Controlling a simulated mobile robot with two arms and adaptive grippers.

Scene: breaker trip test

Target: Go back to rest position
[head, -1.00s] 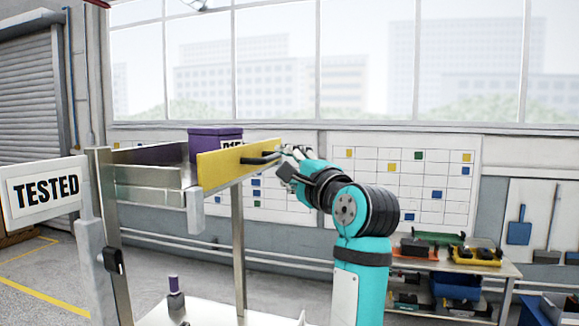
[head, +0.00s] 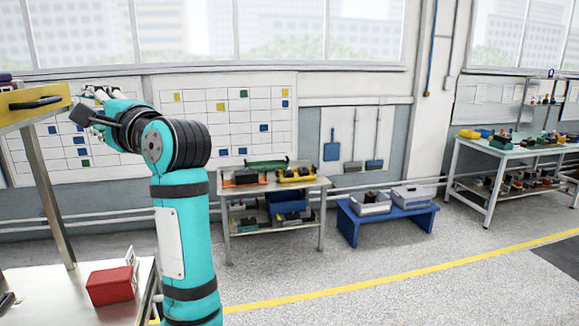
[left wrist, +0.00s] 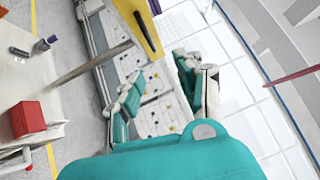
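My teal left arm rises at the left of the head view. Its gripper (head: 90,98) is beside the yellow panel (head: 28,114) with a black handle (head: 38,102). In the left wrist view, the gripper (left wrist: 158,70) has its two fingers spread apart with nothing between them. The yellow panel (left wrist: 146,24) stands ahead of them, apart from the fingers. My right gripper is in neither view.
A small bench (head: 275,183), a blue stand (head: 392,219) and a workbench (head: 510,151) line the wall. The floor at right is clear.

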